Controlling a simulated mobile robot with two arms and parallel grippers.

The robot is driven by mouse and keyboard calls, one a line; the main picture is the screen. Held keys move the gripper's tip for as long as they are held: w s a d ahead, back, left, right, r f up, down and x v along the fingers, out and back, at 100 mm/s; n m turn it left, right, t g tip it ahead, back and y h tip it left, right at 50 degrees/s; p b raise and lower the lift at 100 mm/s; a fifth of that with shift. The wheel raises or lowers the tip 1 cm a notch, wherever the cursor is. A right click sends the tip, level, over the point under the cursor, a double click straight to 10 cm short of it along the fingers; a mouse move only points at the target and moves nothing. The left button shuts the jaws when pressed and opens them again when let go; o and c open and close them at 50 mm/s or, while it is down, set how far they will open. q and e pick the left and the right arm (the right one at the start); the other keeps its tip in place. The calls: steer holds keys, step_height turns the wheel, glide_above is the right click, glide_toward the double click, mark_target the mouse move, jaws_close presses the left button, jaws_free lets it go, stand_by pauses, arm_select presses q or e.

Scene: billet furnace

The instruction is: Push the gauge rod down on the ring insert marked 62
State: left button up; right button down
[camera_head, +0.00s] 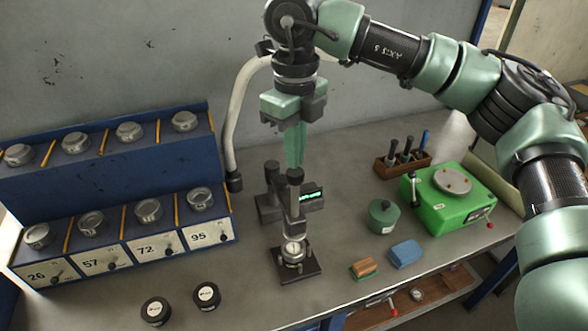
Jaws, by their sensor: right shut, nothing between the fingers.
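My right gripper (294,165) is shut and empty, pointing straight down. Its fingertips are at the dark top of the gauge rod (295,191); I cannot tell whether they touch. The rod stands upright in the gauge stand (271,203), which has a small lit green display (311,195). Below the rod, a round metal ring insert (293,251) sits on the stand's dark base (288,274). Its number is too small to read. My left gripper is not in view.
A blue two-step rack (110,178) at left holds several metal pieces, its lower bays marked 26, 57, 72 and 95. Two black round pieces (156,311) lie in front. At right are a green device (448,205), green pot (383,216), blue block (405,253) and brush (363,268).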

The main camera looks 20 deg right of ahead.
mark_target(295, 182)
steer(key=shift+f, duration=0.1)
steer(key=shift+f+b, duration=3.1)
steer(key=shift+f, duration=0.65)
steer(key=shift+r, duration=0.15)
steer(key=shift+r+p, duration=2.3)
steer(key=shift+r, duration=1.25)
steer(key=shift+f, duration=0.1)
